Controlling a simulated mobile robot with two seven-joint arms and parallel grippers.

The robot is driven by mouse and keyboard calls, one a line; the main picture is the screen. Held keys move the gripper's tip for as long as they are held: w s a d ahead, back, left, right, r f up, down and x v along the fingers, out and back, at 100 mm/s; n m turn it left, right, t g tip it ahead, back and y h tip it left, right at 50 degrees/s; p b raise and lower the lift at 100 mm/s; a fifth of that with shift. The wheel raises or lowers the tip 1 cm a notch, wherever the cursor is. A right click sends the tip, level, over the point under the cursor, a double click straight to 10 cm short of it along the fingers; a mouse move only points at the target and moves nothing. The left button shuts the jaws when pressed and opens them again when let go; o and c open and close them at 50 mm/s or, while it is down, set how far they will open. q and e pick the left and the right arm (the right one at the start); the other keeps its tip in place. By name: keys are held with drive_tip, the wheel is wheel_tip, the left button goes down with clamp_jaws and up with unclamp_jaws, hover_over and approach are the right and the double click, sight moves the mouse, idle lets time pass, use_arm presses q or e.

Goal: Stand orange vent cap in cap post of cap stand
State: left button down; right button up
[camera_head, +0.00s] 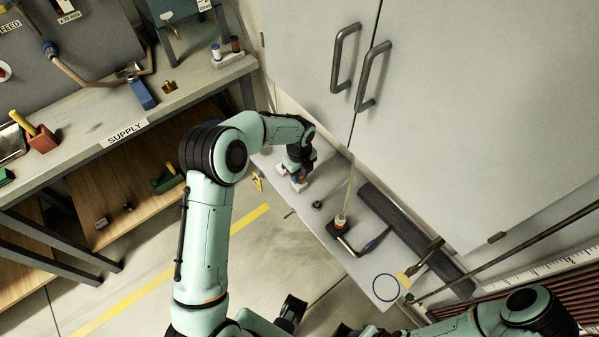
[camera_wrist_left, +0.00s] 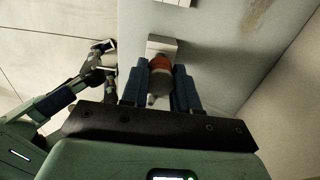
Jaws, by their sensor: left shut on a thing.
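The orange vent cap (camera_wrist_left: 160,64) is between the fingers of my left gripper (camera_wrist_left: 158,88) in the left wrist view. In the head view my left gripper (camera_head: 298,174) points down over the grey ledge, and its fingers hide the cap. A pale block (camera_wrist_left: 163,45), which looks like the cap stand, lies directly beyond the cap; it also shows just below the gripper in the head view (camera_head: 300,186). The cap overlaps it in the picture, and I cannot tell whether they touch. The cap post is hidden. What looks like my right gripper (camera_head: 292,311) is low in the head view, away from the ledge.
The ledge (camera_head: 352,262) also carries a small black knob (camera_head: 317,205), a black base with a tube fitting (camera_head: 340,222), a blue-handled tool (camera_head: 375,241) and a long dark bar (camera_head: 415,235). The tall grey cabinet (camera_head: 450,110) rises behind. The supply bench (camera_head: 90,120) stands at left.

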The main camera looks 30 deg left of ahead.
use_arm(q)
drive_tip(key=shift+f, duration=0.9)
idle(1.7)
idle(0.5)
drive_tip(key=shift+f, duration=0.3)
drive_tip(key=c, duration=0.8)
unclamp_jaws()
wheel_tip(320, 180, up, 13)
drive_tip(key=shift+r+p, duration=0.2)
drive_tip(key=shift+p, duration=0.2)
